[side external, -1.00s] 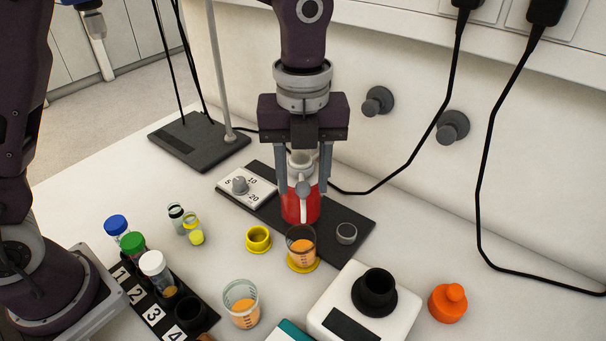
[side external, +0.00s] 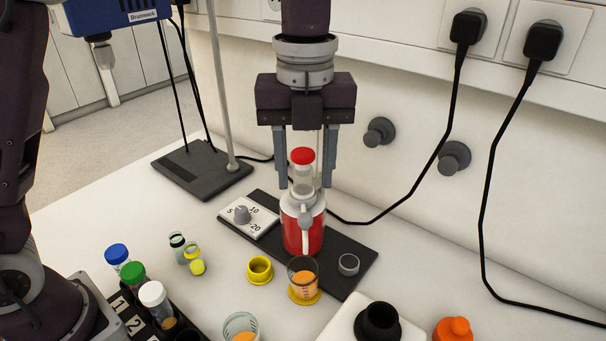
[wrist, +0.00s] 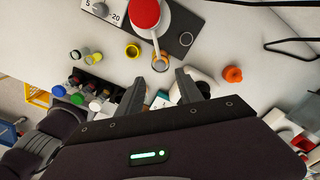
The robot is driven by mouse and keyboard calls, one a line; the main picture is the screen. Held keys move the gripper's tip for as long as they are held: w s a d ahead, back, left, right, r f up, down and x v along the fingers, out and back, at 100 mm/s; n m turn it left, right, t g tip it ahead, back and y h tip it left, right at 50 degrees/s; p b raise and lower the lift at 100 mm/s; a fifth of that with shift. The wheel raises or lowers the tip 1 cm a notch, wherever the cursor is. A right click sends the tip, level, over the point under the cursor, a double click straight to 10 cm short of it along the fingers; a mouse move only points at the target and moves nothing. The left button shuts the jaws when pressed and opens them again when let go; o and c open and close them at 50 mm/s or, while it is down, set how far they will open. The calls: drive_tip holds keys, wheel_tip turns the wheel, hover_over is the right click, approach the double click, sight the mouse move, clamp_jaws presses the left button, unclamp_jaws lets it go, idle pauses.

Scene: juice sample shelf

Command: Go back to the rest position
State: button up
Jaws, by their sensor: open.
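My gripper (side external: 306,186) hangs upright near the back wall, with its two fingers apart and nothing held between them. It also shows in the wrist view (wrist: 160,84). In the side view, the fingers flank the upper part of a red vessel (side external: 293,232) with a clear neck, a red cap (side external: 302,156) and a whitish handle or spout on its front. In the wrist view, the red cap (wrist: 145,14) lies at the top edge, apart from both fingers. The vessel stands upright on a dark base plate (side external: 345,270).
A numbered rack with capped vials (side external: 153,293) is at left. Black cables hang at right. A stand rod (side external: 223,100) rises at left.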

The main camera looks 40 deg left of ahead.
drive_tip(key=s+a+r+n+t, duration=0.35)
drive_tip(key=s+a+n, duration=0.75)
drive_tip(key=n, duration=0.5)
drive_tip(key=s+a+f+n+t, duration=0.2)
drive_tip(key=s+n, duration=0.6)
drive_tip(key=n, duration=0.4)
drive_tip(key=shift+s+a+f, duration=0.15)
drive_tip(key=shift+a+f, duration=0.65)
drive_tip(key=shift+a, duration=0.35)
